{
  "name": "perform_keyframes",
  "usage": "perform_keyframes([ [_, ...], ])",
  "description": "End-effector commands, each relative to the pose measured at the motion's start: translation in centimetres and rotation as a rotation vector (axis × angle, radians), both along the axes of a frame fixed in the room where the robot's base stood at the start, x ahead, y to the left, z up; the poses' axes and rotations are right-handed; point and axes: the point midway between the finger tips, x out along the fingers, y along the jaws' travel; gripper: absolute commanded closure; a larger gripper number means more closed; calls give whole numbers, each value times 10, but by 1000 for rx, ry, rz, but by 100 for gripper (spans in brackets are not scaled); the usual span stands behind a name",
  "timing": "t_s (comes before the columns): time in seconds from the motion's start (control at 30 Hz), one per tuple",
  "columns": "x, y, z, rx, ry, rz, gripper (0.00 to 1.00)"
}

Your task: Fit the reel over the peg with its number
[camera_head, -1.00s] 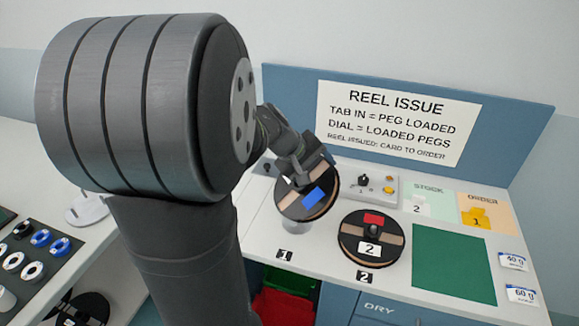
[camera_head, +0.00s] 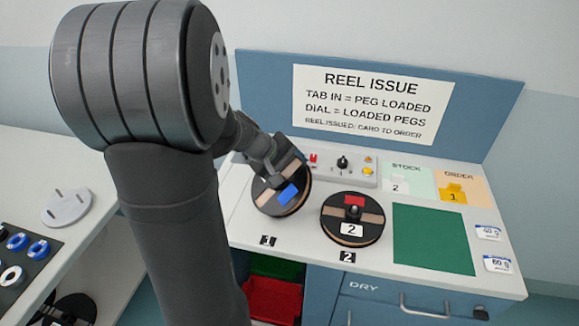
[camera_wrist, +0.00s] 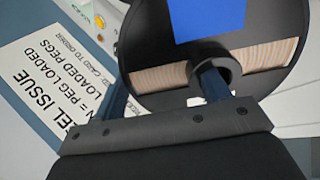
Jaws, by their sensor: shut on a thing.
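A black reel (camera_head: 266,198) with a blue label (camera_head: 289,194) is in my gripper (camera_head: 276,177), over the counter spot behind the number 1 tag (camera_head: 268,240). It also shows in the wrist view (camera_wrist: 150,45), with tan winding between its flanges. My gripper (camera_wrist: 165,88) is shut on it, one finger in or at its centre hole. Any peg under this reel is hidden, and I cannot tell whether the reel touches the counter. A second black reel (camera_head: 337,207) with a red label sits around the peg (camera_head: 354,211) at the number 2 tag (camera_head: 348,258).
A dial box (camera_head: 352,168) with a red tab and yellow button stands behind the reels. STOCK (camera_head: 407,178) holds a card 2, and ORDER (camera_head: 467,185) a yellow card 1. The green mat (camera_head: 432,238) is bare. A sign panel (camera_head: 370,100) rises behind.

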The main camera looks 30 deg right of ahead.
Motion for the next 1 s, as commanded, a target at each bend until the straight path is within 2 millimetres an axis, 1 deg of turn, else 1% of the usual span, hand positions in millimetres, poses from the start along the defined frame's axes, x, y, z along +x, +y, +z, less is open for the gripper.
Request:
perform_keyframes([
  [0.17, 0, 0, -5, 0, -1, -2, 72],
  [0.2, 0, 0, -5, 0, -1, -2, 23],
  [0.27, 0, 0, -5, 0, -1, -1, 12],
  [0.3, 0, 0, -5, 0, -1, -1, 9],
  [0.57, 0, 0, -4, 0, -1, -1, 9],
  [0.67, 0, 0, -2, -1, -1, 0, 9],
  [0.77, 0, 1, 8, -1, -3, 0, 9],
  [0.87, 1, 12, 21, -2, -4, 2, 9],
  [1.0, 1, 31, 46, -3, -5, 3, 9],
])
